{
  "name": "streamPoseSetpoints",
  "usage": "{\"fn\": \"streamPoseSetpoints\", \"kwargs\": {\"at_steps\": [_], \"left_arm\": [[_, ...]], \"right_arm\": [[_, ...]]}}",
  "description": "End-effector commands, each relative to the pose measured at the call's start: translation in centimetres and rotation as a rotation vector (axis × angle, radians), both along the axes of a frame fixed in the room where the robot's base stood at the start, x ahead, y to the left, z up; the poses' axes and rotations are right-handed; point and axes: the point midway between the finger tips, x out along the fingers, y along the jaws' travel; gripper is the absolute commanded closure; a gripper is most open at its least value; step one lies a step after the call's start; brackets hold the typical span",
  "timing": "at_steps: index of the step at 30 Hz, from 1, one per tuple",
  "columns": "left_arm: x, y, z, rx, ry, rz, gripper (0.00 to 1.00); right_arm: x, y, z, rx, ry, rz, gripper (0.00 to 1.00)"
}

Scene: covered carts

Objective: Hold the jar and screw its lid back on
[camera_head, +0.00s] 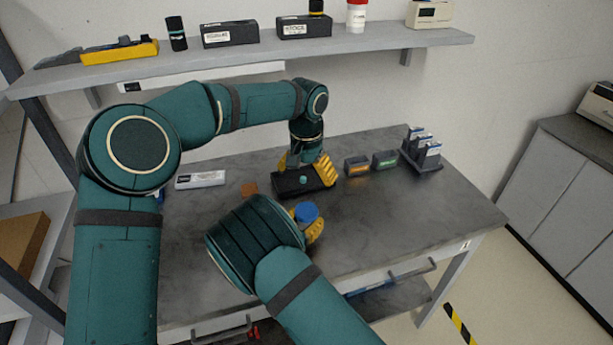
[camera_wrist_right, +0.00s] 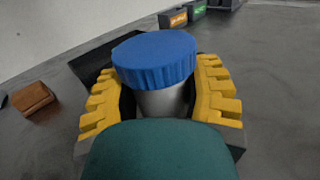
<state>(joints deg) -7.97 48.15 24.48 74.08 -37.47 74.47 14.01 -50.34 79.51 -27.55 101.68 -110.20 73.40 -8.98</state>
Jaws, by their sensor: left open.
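The jar (camera_wrist_right: 165,101) has a pale grey body and stands upright between the fingers of my right gripper (camera_wrist_right: 163,98). The blue ribbed lid (camera_wrist_right: 155,58) sits on top of the jar; I cannot tell how tightly. In the head view the blue lid (camera_head: 306,211) shows beside my right gripper's yellow fingers, and the jar's body is mostly hidden. My right gripper is shut on the jar, one finger on each side. My left gripper (camera_head: 305,171) is open, beyond the jar, over a black box-like object (camera_head: 288,186), apart from the lid.
A brown block (camera_head: 249,189) and a white box (camera_head: 200,180) lie to the left. Two small dark boxes, orange-labelled (camera_head: 357,166) and green-labelled (camera_head: 385,160), and a rack (camera_head: 422,152) stand at the back right. The table's right part (camera_head: 420,205) is clear. A loaded shelf (camera_head: 250,53) hangs above.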

Motion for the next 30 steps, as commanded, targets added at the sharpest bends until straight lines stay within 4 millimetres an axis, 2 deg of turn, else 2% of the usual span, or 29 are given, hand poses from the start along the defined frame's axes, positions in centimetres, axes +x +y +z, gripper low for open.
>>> {"fn": "streamPoseSetpoints", "kwargs": {"at_steps": [1,2,3,14,30], "left_arm": [[0.0,0.0,0.0,0.0,0.0,0.0,0.06],[0.0,0.0,0.0,0.0,0.0,0.0,0.06],[0.0,0.0,0.0,0.0,0.0,0.0,0.06],[0.0,0.0,-0.1,0.0,0.0,0.0,0.06],[0.0,0.0,-0.1,0.0,0.0,0.0,0.06]], "right_arm": [[0.0,0.0,0.0,0.0,0.0,0.0,0.3],[0.0,0.0,0.0,0.0,0.0,0.0,0.2],[0.0,0.0,0.0,0.0,0.0,0.0,0.16],[0.0,0.0,0.4,0.0,-0.001,0.0,0.16],[0.0,0.0,8.9,0.001,-0.002,0.0,0.16]]}}
